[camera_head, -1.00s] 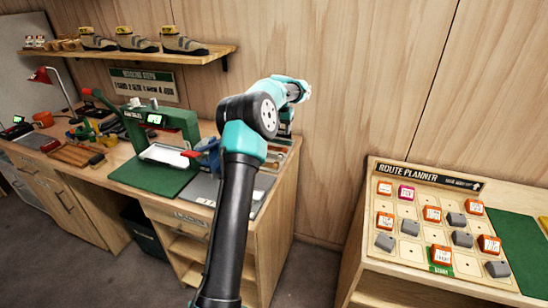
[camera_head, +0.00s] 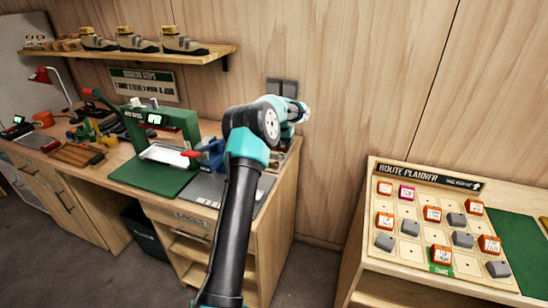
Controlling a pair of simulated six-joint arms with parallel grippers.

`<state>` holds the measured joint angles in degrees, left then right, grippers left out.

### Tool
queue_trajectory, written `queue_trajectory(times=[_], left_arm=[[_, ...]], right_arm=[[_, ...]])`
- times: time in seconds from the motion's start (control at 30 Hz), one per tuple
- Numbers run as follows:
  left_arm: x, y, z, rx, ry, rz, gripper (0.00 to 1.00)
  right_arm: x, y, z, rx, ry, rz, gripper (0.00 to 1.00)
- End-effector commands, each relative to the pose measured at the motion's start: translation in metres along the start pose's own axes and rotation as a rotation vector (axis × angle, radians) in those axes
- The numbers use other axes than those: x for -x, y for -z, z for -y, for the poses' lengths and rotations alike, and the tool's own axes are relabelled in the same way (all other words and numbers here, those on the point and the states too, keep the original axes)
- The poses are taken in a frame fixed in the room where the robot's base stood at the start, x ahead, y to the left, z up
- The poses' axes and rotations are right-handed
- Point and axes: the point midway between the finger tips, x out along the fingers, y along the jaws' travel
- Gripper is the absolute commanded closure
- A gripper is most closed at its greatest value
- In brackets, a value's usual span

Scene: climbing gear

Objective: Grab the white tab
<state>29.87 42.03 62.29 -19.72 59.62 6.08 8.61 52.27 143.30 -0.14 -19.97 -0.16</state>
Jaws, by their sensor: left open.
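My left arm rises from the bottom centre and bends at a dark elbow. Its teal wrist reaches over the right end of the workbench, near the wall. My left gripper (camera_head: 288,134) is open there, small and mostly hidden behind the arm. A flat white piece (camera_head: 170,154) lies at the foot of a green bench machine (camera_head: 170,122), left of my arm. I cannot tell whether it is the white tab. No other clear white tab shows. My right gripper is out of view.
A blue tool (camera_head: 212,153) and a grey mat (camera_head: 204,188) lie close to my arm. A green mat (camera_head: 152,178) lies farther left. A route planner board (camera_head: 408,244) with orange and grey blocks stands at right. Shoes line the shelf (camera_head: 130,53) above.

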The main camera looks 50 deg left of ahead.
Motion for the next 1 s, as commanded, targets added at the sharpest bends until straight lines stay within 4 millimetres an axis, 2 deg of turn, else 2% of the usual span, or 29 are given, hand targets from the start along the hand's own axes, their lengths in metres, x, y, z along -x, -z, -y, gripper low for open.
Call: queue_trajectory(times=[0.2, 0.37, 0.87, 1.0], left_arm=[[-0.03, -0.003, 0.003, 0.0, 0.0, 0.004, 0.5], [-0.045, -0.002, 0.003, 0.001, 0.0, 0.001, 0.5], [-0.046, -0.002, 0.003, 0.0, 0.0, 0.001, 0.5], [-0.046, -0.002, 0.003, 0.0, 0.0, 0.001, 0.62]], right_arm=[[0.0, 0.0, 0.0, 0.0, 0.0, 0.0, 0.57], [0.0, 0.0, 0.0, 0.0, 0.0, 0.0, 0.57], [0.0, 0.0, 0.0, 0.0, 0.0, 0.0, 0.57], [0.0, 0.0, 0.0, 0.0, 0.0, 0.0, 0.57]])
